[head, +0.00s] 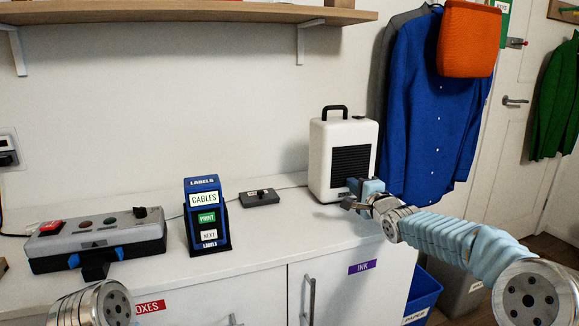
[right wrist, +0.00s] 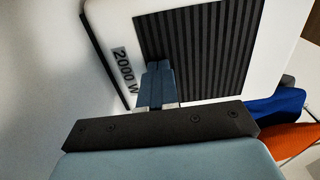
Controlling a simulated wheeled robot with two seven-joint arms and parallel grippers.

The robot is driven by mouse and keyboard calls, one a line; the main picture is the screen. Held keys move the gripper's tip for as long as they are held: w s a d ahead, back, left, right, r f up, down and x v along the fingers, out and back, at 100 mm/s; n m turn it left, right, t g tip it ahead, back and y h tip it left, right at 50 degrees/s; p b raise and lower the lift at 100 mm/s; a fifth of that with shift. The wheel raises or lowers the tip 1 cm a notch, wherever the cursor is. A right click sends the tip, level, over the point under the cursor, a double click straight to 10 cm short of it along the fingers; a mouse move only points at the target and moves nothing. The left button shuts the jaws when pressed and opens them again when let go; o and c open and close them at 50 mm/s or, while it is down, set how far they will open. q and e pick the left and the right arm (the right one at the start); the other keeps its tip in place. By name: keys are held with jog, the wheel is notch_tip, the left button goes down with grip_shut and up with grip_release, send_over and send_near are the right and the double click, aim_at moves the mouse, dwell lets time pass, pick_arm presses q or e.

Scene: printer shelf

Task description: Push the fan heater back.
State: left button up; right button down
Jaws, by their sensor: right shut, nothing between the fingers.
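The fan heater (head: 328,160) is a white upright box with a black top handle and a dark ribbed grille, standing on the white counter near its right end. My right gripper (head: 350,196) is shut and empty, at the lower part of the heater's front. In the right wrist view, the shut fingers (right wrist: 159,84) point at the front face, by the left edge of the grille (right wrist: 205,50) and the "2000 W" print. They look very close to the face; I cannot tell whether they touch it.
On the counter (head: 270,235), a blue label holder (head: 207,215), a small dark box (head: 260,198) and a grey control box (head: 95,238) stand left of the heater. A blue coat (head: 430,110) hangs to its right. A wooden shelf (head: 180,14) runs above. The wall is behind.

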jog(key=shift+w+a+p, duration=0.2)
jog(key=shift+w+p, duration=0.2)
jog(key=shift+w, duration=0.25)
jog(key=shift+x, duration=0.8)
jog(key=shift+s+d+f+b, duration=0.15)
jog(key=shift+s+b, duration=0.25)
jog(key=shift+b, duration=0.15)
jog(key=shift+b+v, duration=0.6)
jog(key=shift+v, duration=0.25)
jog(key=shift+b+v, duration=0.6)
jog(key=shift+v, duration=0.55)
jog(key=shift+b+v, duration=0.35)
jog(key=shift+v, duration=0.75)
